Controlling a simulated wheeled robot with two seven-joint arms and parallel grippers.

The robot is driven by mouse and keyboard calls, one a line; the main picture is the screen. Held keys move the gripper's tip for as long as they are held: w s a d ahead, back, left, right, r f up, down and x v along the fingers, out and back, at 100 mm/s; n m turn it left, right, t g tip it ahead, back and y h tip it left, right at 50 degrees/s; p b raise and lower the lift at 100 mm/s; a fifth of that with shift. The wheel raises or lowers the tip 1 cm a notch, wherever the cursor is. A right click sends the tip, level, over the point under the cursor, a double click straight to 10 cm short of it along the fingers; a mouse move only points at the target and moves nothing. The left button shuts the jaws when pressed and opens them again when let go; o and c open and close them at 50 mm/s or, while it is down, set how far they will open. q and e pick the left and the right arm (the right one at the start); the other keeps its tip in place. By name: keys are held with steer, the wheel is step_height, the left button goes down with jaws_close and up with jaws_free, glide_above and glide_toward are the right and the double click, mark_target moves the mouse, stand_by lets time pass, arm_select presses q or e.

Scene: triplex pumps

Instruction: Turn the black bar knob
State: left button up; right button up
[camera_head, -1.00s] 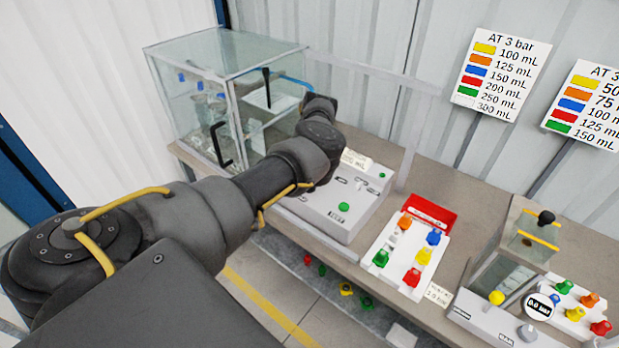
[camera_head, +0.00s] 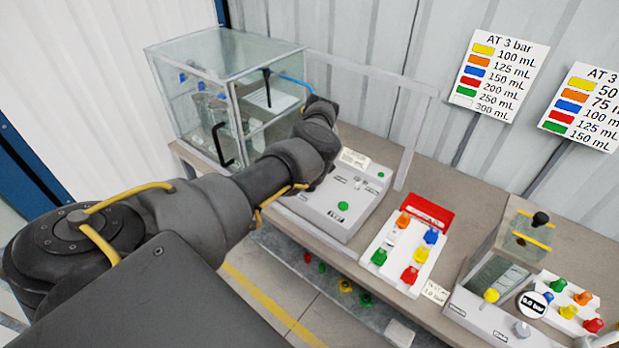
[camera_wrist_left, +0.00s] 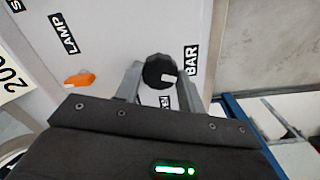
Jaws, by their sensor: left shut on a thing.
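The black bar knob (camera_wrist_left: 158,71) is a round, ridged dial with a white mark, on a light panel in the left wrist view. A "BAR" label (camera_wrist_left: 191,60) is just right of it. My left gripper (camera_wrist_left: 158,84) has one finger on each side of the knob and is shut on it. The white mark points to the right, toward the label. In the head view my left arm (camera_head: 270,180) reaches from the left to the bench; it hides the gripper and the knob. My right gripper is in no view.
On the panel, an orange lamp (camera_wrist_left: 80,79) lies left of the knob. A glass box (camera_head: 190,85) stands behind my arm. A white console (camera_head: 345,200), a tray of coloured knobs (camera_head: 405,250) and another glass-topped unit (camera_head: 495,290) line the bench to the right.

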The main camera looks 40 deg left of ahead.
arm_select(q)
steer(key=o, duration=1)
steer(key=shift+r, duration=0.1)
steer(key=shift+r, duration=0.35)
steer(key=shift+r+p, duration=0.6)
steer(key=shift+r, duration=4.4)
steer(key=shift+w+d, duration=0.1)
